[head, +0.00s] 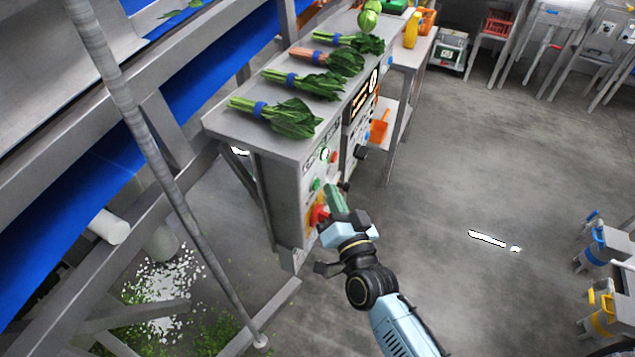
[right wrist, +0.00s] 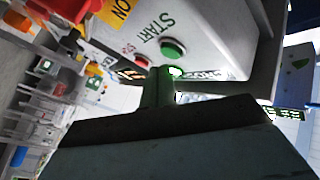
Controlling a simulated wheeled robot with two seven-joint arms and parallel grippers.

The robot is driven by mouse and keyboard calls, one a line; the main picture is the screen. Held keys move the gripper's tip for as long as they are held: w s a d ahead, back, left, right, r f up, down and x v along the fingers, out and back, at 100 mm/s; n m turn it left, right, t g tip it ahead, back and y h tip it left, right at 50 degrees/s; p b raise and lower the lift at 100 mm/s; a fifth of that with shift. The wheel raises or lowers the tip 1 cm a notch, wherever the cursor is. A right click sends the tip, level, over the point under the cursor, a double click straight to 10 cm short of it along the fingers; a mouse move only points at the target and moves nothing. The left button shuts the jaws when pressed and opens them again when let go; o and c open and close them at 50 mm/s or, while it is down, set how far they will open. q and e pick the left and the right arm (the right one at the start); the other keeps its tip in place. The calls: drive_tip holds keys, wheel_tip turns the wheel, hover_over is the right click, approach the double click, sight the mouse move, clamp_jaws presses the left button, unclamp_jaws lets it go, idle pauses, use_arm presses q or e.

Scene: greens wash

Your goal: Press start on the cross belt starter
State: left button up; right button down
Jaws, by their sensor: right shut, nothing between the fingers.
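The starter panel is on the grey cabinet's front (head: 287,190). In the right wrist view a green button (right wrist: 173,49) sits beside the word START, with a red button (right wrist: 141,61) near it. In the head view a green button (head: 315,184) shows just left of my right gripper's fingers. My right gripper (head: 331,188) is shut and empty, its green fingers close in front of the panel. In the right wrist view the fingertips (right wrist: 166,72) appear just below the START button, with a narrow gap in the picture. I cannot tell the depth between them. My left gripper is not in view.
A red knob (head: 319,215) on a yellow plate sits low on the panel, close to my right gripper. Several banded bunches of greens (head: 284,116) lie on the cabinet top. A blue belt (head: 45,255) with grey framing is at left. The floor (head: 450,180) at right is mostly clear.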

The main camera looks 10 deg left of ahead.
drive_tip(key=d, duration=0.1)
drive_tip(key=s+d+p, duration=0.1)
drive_tip(key=d, duration=0.2)
drive_tip(key=shift+s+d, duration=0.25)
drive_tip(key=shift+d, duration=0.1)
idle(0.8)
drive_tip(key=s+d+f+n+g+h, duration=0.15)
drive_tip(key=s+d+f, duration=0.25)
drive_tip(key=f, duration=0.5)
drive_tip(key=s+d+f+g+h, duration=0.2)
drive_tip(key=s+d+f+g, duration=0.15)
drive_tip(key=f, duration=0.65)
drive_tip(key=s+d+f+n+g+h, duration=0.1)
drive_tip(key=s+d+f+g+h, duration=0.2)
drive_tip(key=f, duration=0.6)
drive_tip(key=s+d+f+g, duration=0.2)
drive_tip(key=s+d+f, duration=0.2)
drive_tip(key=s, duration=0.7)
drive_tip(key=s+d+f+n+g+h, duration=0.1)
drive_tip(key=s+d+f+g, duration=0.2)
drive_tip(key=s+f, duration=0.3)
drive_tip(key=s+d+f+n+g+h, duration=0.1)
drive_tip(key=s+d+f+g, duration=0.2)
drive_tip(key=s, duration=1.2)
wheel_tip(320, 180, down, 3)
drive_tip(key=d, duration=0.3)
drive_tip(key=shift+s, duration=0.4)
